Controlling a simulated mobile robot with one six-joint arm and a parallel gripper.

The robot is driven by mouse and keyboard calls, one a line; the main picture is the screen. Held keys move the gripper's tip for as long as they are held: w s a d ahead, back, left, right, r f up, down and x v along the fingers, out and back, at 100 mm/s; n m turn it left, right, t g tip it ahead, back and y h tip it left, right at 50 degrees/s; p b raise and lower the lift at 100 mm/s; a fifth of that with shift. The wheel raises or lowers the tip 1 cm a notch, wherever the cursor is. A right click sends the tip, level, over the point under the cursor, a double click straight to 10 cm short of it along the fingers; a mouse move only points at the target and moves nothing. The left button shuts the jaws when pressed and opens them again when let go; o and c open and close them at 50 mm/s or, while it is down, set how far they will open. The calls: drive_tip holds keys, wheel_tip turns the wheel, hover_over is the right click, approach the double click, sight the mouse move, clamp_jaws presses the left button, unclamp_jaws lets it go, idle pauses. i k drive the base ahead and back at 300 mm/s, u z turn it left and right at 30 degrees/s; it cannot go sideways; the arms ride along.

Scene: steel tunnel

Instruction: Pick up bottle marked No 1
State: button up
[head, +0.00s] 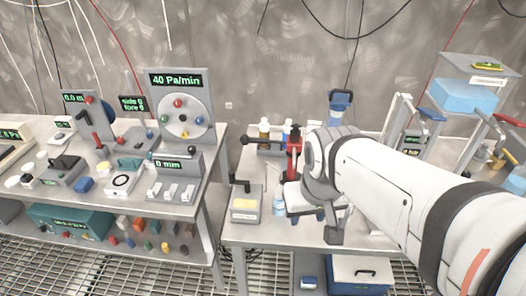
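My arm reaches in from the right over the right bench. My gripper (334,232) is at its end, low over the front of the bench; its fingers are largely hidden or too small to make out. A brown bottle with a white cap (264,133) and a second bottle (286,130) stand together in a holder at the back of the bench. A small pale bottle (279,204) stands nearer the front, left of my gripper and apart from it. No number can be read on any bottle, so I cannot tell which is No 1.
A red and black lever device (294,150) stands between the rear bottles and my arm. A grey box with a yellow top (246,206) sits left of the pale bottle. A stand with a blue container (464,96) is at right. The left bench (208,160) is crowded with instruments.

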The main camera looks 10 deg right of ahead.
sight(278, 209)
drive_tip(key=z, duration=0.75)
drive_tip(key=k, duration=1.35)
drive_tip(key=u, duration=0.75)
drive_tip(key=i, duration=1)
drive_tip(key=u, duration=0.05)
